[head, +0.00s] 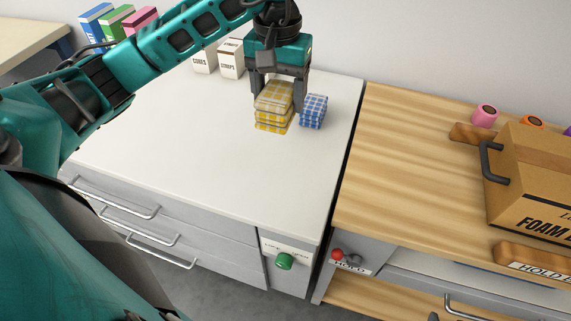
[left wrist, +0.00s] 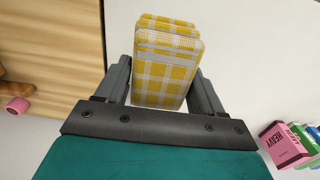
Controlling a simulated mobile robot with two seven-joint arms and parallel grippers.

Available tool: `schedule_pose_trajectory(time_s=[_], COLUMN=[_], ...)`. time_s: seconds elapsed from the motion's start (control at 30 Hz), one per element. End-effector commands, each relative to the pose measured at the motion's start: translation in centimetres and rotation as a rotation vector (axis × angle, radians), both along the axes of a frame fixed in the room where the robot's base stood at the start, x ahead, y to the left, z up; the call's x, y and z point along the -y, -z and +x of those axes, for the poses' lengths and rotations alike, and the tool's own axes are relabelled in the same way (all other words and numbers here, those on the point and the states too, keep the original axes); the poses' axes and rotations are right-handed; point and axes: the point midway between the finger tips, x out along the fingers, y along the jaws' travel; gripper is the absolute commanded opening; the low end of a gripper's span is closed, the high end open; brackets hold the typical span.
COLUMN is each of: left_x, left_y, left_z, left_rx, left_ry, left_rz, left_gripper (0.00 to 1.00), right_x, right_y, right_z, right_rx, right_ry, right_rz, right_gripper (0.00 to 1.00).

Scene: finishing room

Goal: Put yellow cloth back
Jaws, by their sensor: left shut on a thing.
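The yellow cloth (head: 273,97) is a folded yellow-and-white checked bundle at the back right of the white cabinet top. More yellow checked layers (head: 271,125) show directly beneath it; I cannot tell whether these are separate cloths. My left gripper (head: 278,108) points down from above with one finger on each side of the yellow cloth, shut on it. In the left wrist view the yellow cloth (left wrist: 163,85) fills the space between the fingers. A blue checked cloth stack (head: 314,111) stands just to the right of the gripper. My right gripper is not in view.
White cartons (head: 230,59) and coloured boxes (head: 118,20) stand along the back left. The white cabinet top (head: 190,130) is clear in front. A wooden bench (head: 390,165) on the right holds a cardboard box (head: 535,175) and rolls (head: 485,116).

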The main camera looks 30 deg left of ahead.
Motion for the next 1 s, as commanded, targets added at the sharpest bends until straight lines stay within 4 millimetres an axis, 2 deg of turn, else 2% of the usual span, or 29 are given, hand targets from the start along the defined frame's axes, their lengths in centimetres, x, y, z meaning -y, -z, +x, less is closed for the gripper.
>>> schedule_pose_trajectory(time_s=[0.03,0.1,0.4,0.5,0.67,0.9,1.0], left_x=[0.2,0.1,0.1,0.1,0.0,0.1,0.1], left_y=[1.9,3.7,10.9,12.3,13.6,17.0,17.5], left_z=[-0.2,-0.2,-0.1,-0.1,0.0,-0.1,0.0], left_rx=[-0.008,-0.009,-0.005,-0.003,-0.002,-0.002,0.000], left_ry=[0.002,0.001,0.000,0.001,0.000,0.001,0.001], left_rz=[-0.004,-0.003,-0.002,-0.002,-0.001,-0.001,-0.001], left_gripper=[0.39,0.39,0.39,0.39,0.39,0.39,0.39], right_x=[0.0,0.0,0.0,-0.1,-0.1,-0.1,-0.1], right_y=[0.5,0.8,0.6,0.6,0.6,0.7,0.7], right_z=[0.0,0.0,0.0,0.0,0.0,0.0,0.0], right_rx=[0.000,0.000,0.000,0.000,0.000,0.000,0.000], right_ry=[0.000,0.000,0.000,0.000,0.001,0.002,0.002], right_rz=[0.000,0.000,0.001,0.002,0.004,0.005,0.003], right_gripper=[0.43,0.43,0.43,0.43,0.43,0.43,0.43])
